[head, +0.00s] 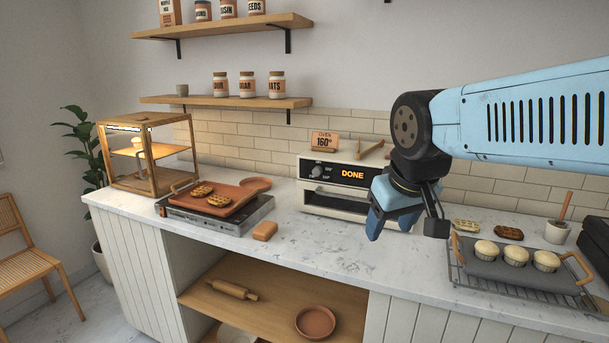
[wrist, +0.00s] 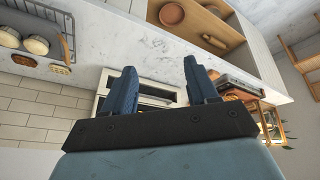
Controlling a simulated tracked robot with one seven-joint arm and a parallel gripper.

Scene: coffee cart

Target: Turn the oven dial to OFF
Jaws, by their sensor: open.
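The white oven (head: 339,201) stands on the counter against the tiled wall, with its black panel lit "DONE" in orange. The oven dial (head: 317,171) is a small round knob at the left of that panel; its exact setting is too small to tell. My gripper (head: 405,225) is open and empty, in front of the oven's right side and to the right of the dial, apart from it. In the wrist view my two blue fingers (wrist: 160,80) stand spread, with part of the oven (wrist: 108,82) behind them. The dial cannot be made out there.
A griddle with waffles (head: 214,204) and a brown block (head: 265,230) are left. A rack with muffins (head: 470,283) is right. The counter in front of the oven is clear.

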